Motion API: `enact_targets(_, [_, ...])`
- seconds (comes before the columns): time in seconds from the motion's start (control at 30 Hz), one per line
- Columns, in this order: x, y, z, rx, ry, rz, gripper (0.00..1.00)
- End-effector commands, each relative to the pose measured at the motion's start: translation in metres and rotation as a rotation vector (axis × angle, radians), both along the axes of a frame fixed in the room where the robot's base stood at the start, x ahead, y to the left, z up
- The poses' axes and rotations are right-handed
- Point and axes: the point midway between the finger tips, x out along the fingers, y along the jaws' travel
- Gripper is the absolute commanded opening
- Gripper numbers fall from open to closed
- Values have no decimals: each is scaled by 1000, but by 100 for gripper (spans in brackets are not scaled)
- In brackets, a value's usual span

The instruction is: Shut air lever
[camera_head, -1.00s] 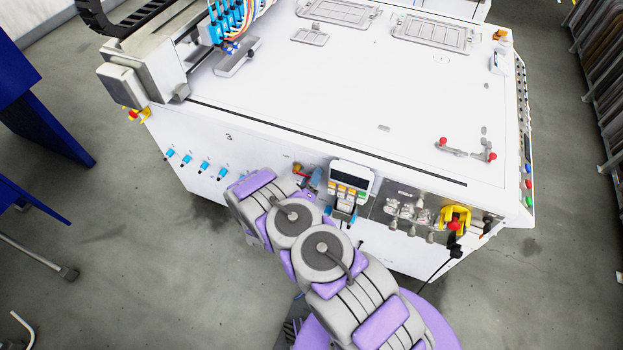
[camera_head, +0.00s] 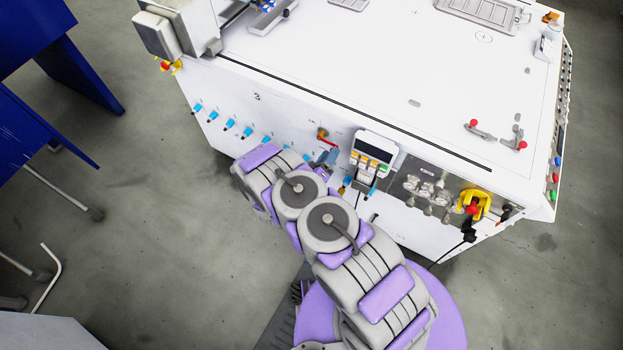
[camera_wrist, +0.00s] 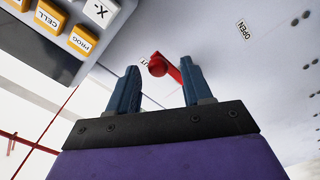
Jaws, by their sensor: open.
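The air lever (camera_wrist: 172,68) is red with a round knob at its left end, on the white machine front in the wrist view. It slants down and right from the knob. A partly hidden label (camera_wrist: 143,62) lies by the knob, and an "OPEN" label (camera_wrist: 243,28) is further right. My gripper (camera_wrist: 159,68) is open, with blue fingers either side of the lever; I cannot tell if the right finger touches it. In the head view the red lever (camera_head: 326,139) shows just above my gripper (camera_head: 327,158), partly hidden.
A control panel (camera_head: 372,151) with coloured keys juts out right of the lever; its keys fill the wrist view's upper left. Blue fittings (camera_head: 230,123) line the front to the left. Gauges (camera_head: 422,187) and a yellow-red switch (camera_head: 473,205) are further right.

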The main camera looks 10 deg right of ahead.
Motion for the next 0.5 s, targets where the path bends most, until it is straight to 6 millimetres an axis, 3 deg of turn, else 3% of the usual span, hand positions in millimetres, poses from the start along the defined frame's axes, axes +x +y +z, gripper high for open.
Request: enact_targets(0.5, [-71, 55, 2, -1, -3, 6, 50])
